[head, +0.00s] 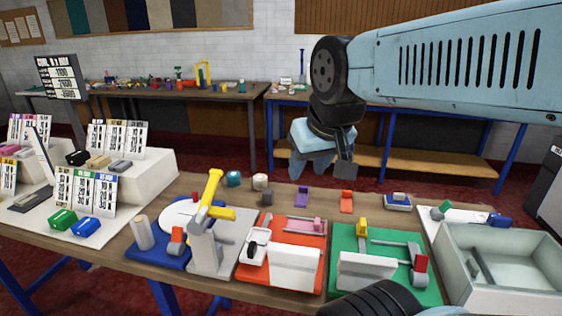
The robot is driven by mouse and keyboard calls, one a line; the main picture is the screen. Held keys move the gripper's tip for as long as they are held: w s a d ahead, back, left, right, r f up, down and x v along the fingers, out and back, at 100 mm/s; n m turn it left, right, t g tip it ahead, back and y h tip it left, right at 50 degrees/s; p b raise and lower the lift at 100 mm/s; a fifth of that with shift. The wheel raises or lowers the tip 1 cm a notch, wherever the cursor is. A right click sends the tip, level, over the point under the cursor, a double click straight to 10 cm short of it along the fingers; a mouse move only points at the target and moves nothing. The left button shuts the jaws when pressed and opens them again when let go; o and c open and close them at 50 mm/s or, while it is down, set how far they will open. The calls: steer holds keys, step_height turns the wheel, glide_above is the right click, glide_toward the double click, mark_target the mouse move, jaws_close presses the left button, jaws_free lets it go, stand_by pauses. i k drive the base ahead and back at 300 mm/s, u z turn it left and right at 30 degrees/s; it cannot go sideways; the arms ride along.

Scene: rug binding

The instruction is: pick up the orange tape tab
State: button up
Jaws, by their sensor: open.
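My gripper (321,168) hangs from my arm above the far edge of the table, pointing down. Its jaws are open with nothing visible between them. In the head view it appears above and slightly left of the orange tab, apart from it. How far it stands in depth is hard to tell.
A purple tab (302,197) lies left of the orange one, and a blue-and-white block (397,202) lies right. Small rolls (260,182) stand farther left. Boards with fixtures, including a green board (345,290), fill the front. A grey-green tray (470,262) stands right.

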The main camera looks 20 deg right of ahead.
mark_target(346, 199)
steer(key=z, duration=0.85)
steer(key=k, duration=1)
steer(key=u, duration=0.8)
steer(key=i, duration=1)
steer(key=z, duration=0.05)
